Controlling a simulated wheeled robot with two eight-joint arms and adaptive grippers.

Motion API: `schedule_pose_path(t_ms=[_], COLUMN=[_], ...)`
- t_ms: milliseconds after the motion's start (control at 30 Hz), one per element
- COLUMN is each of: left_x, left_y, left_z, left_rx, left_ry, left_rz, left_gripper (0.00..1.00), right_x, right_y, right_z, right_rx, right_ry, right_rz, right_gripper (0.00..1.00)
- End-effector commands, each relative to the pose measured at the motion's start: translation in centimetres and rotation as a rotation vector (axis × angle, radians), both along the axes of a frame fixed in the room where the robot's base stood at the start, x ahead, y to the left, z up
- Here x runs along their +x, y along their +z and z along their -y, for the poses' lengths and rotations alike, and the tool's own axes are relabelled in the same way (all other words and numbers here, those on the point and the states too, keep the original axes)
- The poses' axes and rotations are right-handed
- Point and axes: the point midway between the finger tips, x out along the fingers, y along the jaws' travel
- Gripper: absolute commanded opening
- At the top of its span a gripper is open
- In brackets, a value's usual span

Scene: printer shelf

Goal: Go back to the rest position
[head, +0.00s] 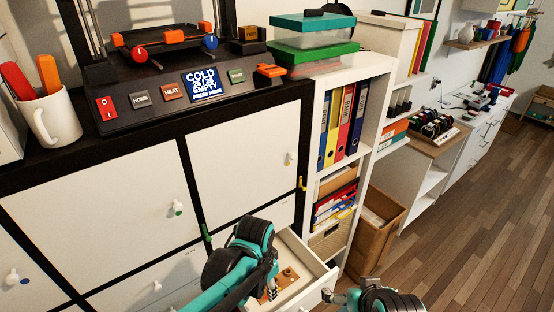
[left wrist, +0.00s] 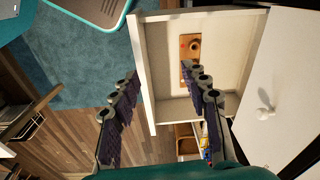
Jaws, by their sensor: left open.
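The drawer also shows in the left wrist view (left wrist: 147,60). A wooden block (left wrist: 186,72) with a round part on it lies inside. My right gripper (head: 340,298) is only partly in the head view at the bottom edge, right of the drawer; its jaws are unclear.
A printer (head: 185,88) with a control panel and a white mug (head: 50,122) stand on the cabinet top. A shelf of binders (head: 342,122) and a cardboard box (head: 376,230) stand right of the drawer. The wooden floor (head: 465,225) at the right is clear.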

Motion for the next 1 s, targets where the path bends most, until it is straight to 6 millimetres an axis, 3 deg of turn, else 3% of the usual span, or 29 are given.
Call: schedule_pose_path(t_ms=[367,700,1000], left_x=[-1.7,-5.3,-6.2], left_y=[0.8,-0.4,-0.7], left_z=[-5.7,-12.7,-14.2], left_rx=[-0.076,-0.208,-0.251], left_ry=[0.283,0.684,0.790], left_rz=[0.170,0.427,0.502], left_gripper=[0.46,0.46,0.46], right_x=[0.0,-0.1,-0.1], right_y=[-3.6,-8.0,-8.7], right_z=[0.0,0.0,0.0], right_rx=[0.000,0.000,0.000], right_ry=[0.000,0.000,0.000], right_rz=[0.000,0.000,0.000], right_gripper=[1.00,1.00,1.00])
